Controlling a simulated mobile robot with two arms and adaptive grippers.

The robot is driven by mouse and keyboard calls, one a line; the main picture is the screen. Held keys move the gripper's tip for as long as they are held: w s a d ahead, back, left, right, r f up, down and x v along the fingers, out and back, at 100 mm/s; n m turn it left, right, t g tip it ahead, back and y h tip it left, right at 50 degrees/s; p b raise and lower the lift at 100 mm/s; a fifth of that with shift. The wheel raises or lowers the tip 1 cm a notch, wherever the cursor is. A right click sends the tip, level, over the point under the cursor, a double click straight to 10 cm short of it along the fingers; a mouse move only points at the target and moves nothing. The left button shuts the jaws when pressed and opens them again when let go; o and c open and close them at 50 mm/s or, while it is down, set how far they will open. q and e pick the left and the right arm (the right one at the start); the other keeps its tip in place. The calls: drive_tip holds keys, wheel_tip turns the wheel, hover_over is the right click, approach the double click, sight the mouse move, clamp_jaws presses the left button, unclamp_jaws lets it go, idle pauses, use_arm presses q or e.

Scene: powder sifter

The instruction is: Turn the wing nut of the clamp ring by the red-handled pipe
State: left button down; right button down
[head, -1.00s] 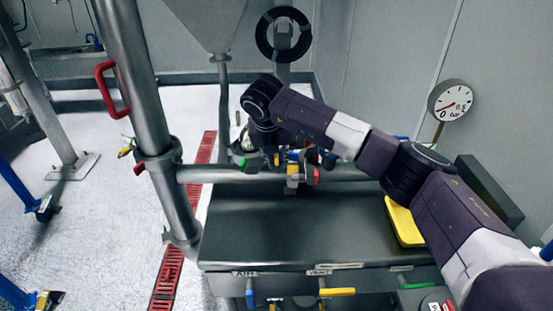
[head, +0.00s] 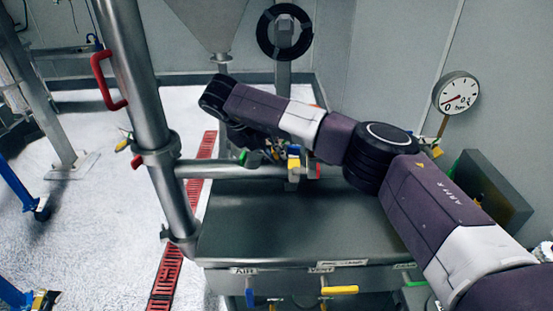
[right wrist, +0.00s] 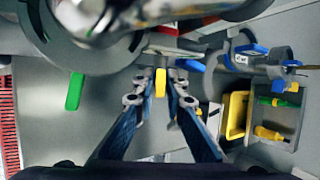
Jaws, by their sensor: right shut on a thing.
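The steel pipe (head: 130,60) with the red handle (head: 102,80) stands upright at left in the head view. A clamp collar (head: 160,150) wraps it where a horizontal pipe joins, with a small red piece (head: 137,161) on its left side. I cannot make out a wing nut clearly. My right gripper (head: 248,148) is low at the end of its arm, right of this pipe, its fingers mostly hidden in the head view. In the right wrist view its blue-padded fingers (right wrist: 160,80) close around a small yellow piece (right wrist: 160,82). My left gripper is not in view.
Colored valve levers, including a green one (right wrist: 75,90) and a blue one (right wrist: 190,65), sit near the right gripper. A yellow bin (right wrist: 235,115) lies to its right. A gauge (head: 456,93) stands at right.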

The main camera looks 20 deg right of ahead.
drive_tip(key=shift+w+a+n+h+b, duration=0.15)
drive_tip(key=shift+n+h+b, duration=0.25)
drive_tip(key=shift+h+b, duration=1)
drive_tip(key=shift+g, duration=0.3)
drive_tip(key=c, duration=2.1)
unclamp_jaws()
drive_tip(key=shift+a, duration=0.1)
drive_tip(key=shift+f, duration=0.1)
drive_tip(key=shift+a, duration=0.1)
drive_tip(key=v, duration=1.2)
drive_tip(key=shift+f, duration=0.1)
drive_tip(key=shift+a, duration=0.1)
